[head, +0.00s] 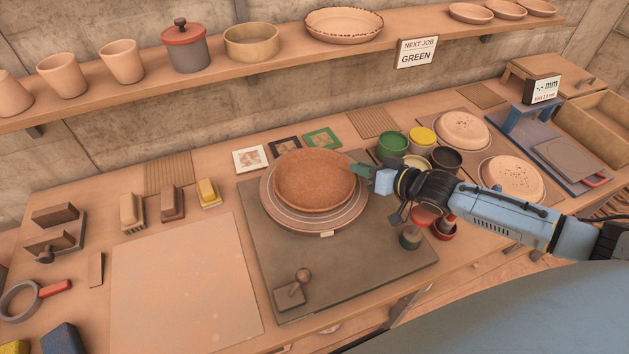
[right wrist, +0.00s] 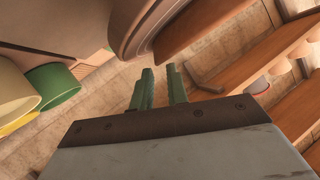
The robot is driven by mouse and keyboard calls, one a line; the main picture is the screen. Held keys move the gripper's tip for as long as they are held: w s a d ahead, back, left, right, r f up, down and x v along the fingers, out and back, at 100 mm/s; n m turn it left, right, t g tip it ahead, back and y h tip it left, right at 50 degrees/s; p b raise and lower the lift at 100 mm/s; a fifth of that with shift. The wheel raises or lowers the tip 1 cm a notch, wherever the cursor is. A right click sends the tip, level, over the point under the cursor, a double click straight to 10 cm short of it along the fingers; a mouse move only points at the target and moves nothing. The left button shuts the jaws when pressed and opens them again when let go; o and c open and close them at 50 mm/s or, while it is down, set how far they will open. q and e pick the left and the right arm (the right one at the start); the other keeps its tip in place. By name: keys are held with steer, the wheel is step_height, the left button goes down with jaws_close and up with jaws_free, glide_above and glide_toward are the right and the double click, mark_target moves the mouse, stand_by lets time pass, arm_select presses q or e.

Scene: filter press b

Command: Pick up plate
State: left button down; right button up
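The round terracotta plate (head: 314,178) rests on a grey ringed turntable (head: 318,226) in the middle of the bench. Its brown rim (right wrist: 186,30) also shows at the top of the right wrist view. My right gripper (head: 357,170) is at the right edge of the plate, its green fingers pointing towards the rim. In the right wrist view the two fingers (right wrist: 160,72) stand apart with a narrow gap and nothing between them. The rim lies just beyond the fingertips; I cannot tell whether they touch it. My left gripper is not in view.
Coloured pots (head: 394,147) stand close behind my right gripper, with speckled plates (head: 512,178) further right. Small framed tiles (head: 250,159) lie behind the turntable. A stamp tool (head: 291,293) is in front on the dark board (head: 370,262). A sign on the shelf reads "NEXT JOB GREEN" (head: 416,53).

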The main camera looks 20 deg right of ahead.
mark_target(348, 163)
steer(key=shift+x, duration=2.4)
steer(key=shift+d, duration=0.1)
steer(key=shift+c, duration=0.4)
jaws_close()
steer(key=shift+w+r, duration=0.1)
